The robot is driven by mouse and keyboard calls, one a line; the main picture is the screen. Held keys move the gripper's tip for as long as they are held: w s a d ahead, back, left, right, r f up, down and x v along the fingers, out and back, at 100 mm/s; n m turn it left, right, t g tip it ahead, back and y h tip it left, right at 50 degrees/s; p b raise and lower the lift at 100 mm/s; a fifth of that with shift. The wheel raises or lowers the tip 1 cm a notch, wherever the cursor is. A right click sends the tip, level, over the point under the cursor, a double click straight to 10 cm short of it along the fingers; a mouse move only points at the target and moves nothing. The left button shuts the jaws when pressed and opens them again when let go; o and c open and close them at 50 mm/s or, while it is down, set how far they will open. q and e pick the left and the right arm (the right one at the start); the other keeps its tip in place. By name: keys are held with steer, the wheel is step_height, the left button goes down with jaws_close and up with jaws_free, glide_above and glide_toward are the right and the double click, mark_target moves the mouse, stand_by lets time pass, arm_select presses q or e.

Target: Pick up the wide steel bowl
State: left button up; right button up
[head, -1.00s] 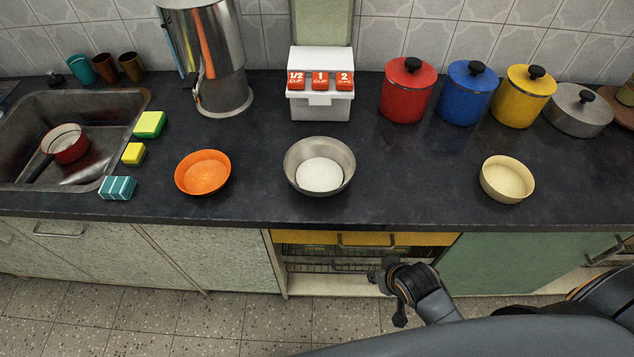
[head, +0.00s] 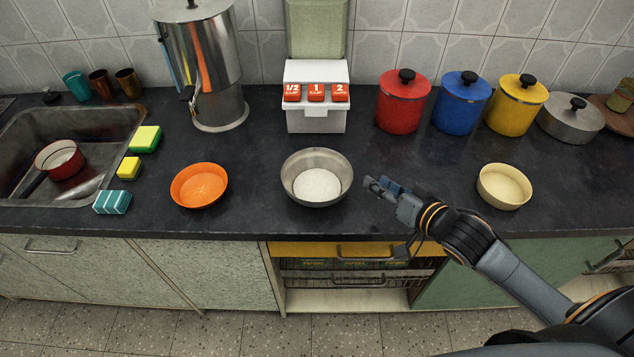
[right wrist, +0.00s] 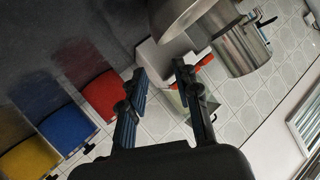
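The wide steel bowl (head: 317,177) stands upright on the dark counter in the middle of the head view, with a pale, whitish bottom inside. My right gripper (head: 376,186) is just right of the bowl in the head view, apart from its rim, fingers pointing toward it. In the right wrist view its two blue-padded fingers (right wrist: 160,95) are spread apart with nothing between them. The bowl's grey side (right wrist: 180,18) shows at the top of that view, beyond the fingertips. My left gripper is not in view.
An orange bowl (head: 199,186) stands left of the steel bowl and a cream bowl (head: 504,187) stands right. Behind are a white box with red labels (head: 316,112), a steel urn (head: 203,70) and red (head: 403,101), blue and yellow canisters. The counter between the steel and cream bowls is otherwise clear.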

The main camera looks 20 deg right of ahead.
mark_target(345, 165)
steer(key=x, duration=0.7)
steer(key=shift+w+a, duration=0.1)
steer(key=shift+w, duration=0.2)
steer(key=shift+a+f+p+x, duration=0.15)
steer(key=shift+p+x, duration=0.1)
steer(key=shift+x, duration=1.3)
steer(key=shift+a+f+p+x, duration=0.15)
steer(key=shift+p+x, duration=0.1)
steer(key=shift+x, duration=1.35)
steer(key=shift+s+d, duration=0.1)
steer(key=shift+s, duration=0.1)
steer(key=shift+c, duration=0.4)
jaws_close()
steer(key=shift+r, duration=0.1)
